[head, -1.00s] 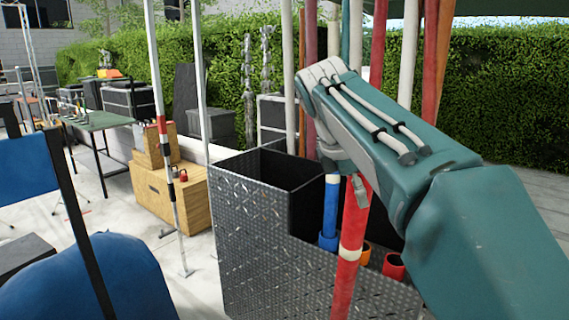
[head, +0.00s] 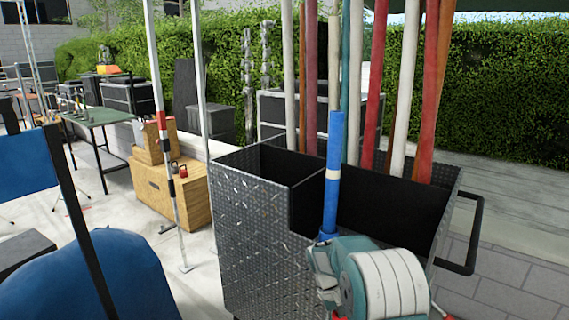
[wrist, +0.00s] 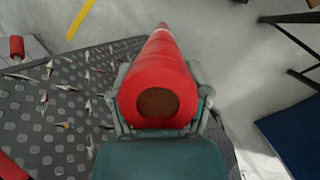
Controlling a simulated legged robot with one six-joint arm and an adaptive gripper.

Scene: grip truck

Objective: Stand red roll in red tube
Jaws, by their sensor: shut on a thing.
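The red roll (wrist: 160,62) is between the fingers of my gripper (wrist: 162,98) in the wrist view, its round end with a brown core facing the camera. My gripper is shut on it. The roll stretches away from the camera toward the pale floor, beside the dark studded metal of the cart. In the head view my arm is low in front of the cart and hides the red tube and most of the roll. A red piece (wrist: 10,168) shows at the lower left of the wrist view; I cannot tell if it is the red tube.
A blue roll (head: 333,150) stands upright at the cart's (head: 255,235) front. Several long rolls (head: 376,80) stand at the cart's back. A black handle (head: 475,230) juts out at its right. A striped pole (head: 161,125) and wooden boxes (head: 180,200) are to the left.

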